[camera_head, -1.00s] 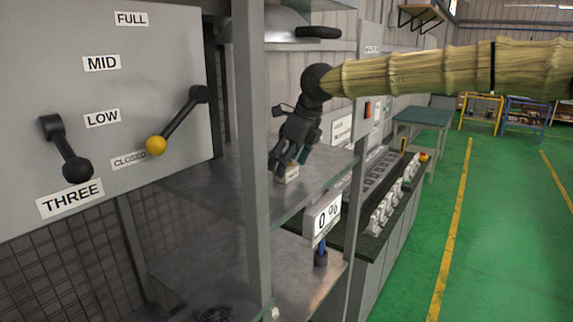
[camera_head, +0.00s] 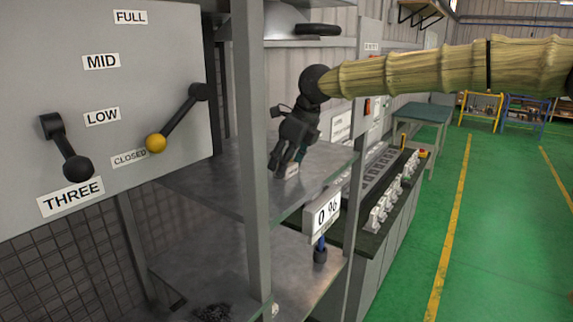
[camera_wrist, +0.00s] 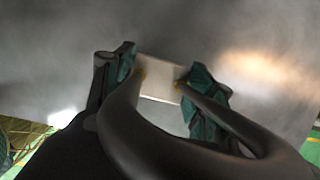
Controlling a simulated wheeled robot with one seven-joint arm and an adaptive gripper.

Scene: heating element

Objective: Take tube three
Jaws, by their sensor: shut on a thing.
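My gripper (camera_head: 288,160) reaches down to the upper metal shelf (camera_head: 215,180), beyond the grey post. Its dark fingers with green pads are shut on a small pale block-like thing (camera_head: 292,171). In the wrist view, this pale thing (camera_wrist: 160,78) sits between the two green pads of my gripper (camera_wrist: 165,85). I cannot read any number on it, and I cannot tell whether it is tube three. Its lower end appears at or very near the shelf surface. My fingers hide part of it.
A panel with a lever above a label "THREE" (camera_head: 71,197) and a yellow-knobbed lever (camera_head: 156,143) stands at left. A grey post (camera_head: 250,140) rises before the shelf. A "0 %" display (camera_head: 322,215) hangs at its edge. Green floor (camera_head: 500,230) is clear at right.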

